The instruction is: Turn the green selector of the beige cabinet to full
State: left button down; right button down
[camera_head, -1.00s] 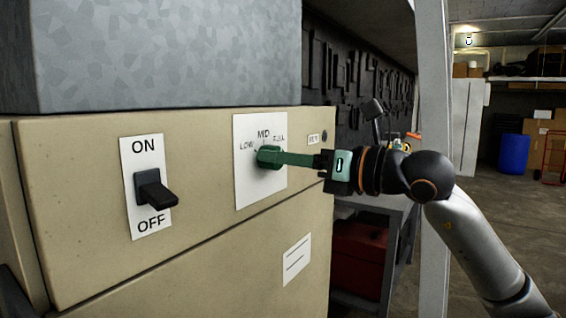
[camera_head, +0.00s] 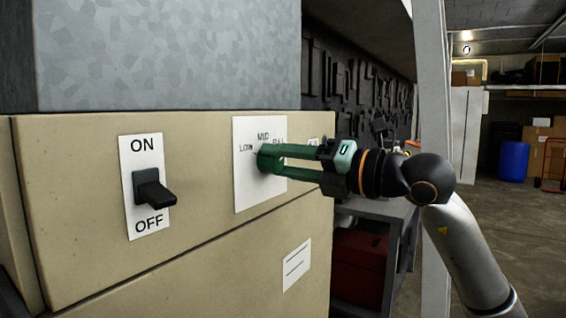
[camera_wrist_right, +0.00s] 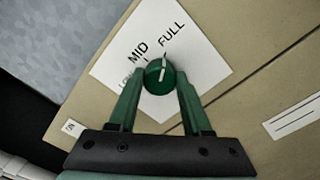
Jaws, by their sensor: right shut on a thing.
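The beige cabinet (camera_head: 90,265) fills the left and middle of the head view. Its green selector (camera_head: 266,160) sits on a white plate (camera_head: 246,196) marked LOW, MID and FULL. My right gripper (camera_head: 276,160) reaches in from the right with green fingers on either side of the selector and is shut on it. In the right wrist view the selector (camera_wrist_right: 158,78) lies between the fingertips of the gripper (camera_wrist_right: 158,84). Its pale pointer is directed close to the FULL label, away from MID; the fine alignment is hard to tell. My left gripper is not in view.
A black ON/OFF switch (camera_head: 153,190) projects from the cabinet left of the selector. A grey metal duct (camera_head: 165,55) rises above the cabinet. A grey bench (camera_head: 384,209) with a red box (camera_head: 357,262) and a pale post (camera_head: 434,255) stand to the right. Open floor lies farther right.

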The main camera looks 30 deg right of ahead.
dwell(0.4)
jog(key=shift+c, duration=1.7)
grip_release()
jog(key=shift+s+d+f, duration=0.1)
jog(key=shift+s+d, duration=0.05)
jog(key=shift+s, duration=0.1)
jog(key=b+v, duration=0.2)
jog(key=v, duration=0.2)
jog(key=shift+s+f+b, duration=0.1)
jog(key=shift+f+b, duration=0.1)
jog(key=shift+b, duration=0.2)
jog(key=b, duration=0.3)
send_near(279, 164)
jog(key=v, duration=0.3)
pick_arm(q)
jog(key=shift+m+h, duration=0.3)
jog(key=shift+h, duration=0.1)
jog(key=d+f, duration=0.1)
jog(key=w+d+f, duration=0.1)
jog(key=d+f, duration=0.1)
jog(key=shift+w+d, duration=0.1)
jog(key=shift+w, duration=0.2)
pick_arm(e)
jog(key=shift+s+r, duration=0.2)
jog(key=shift+r, duration=0.1)
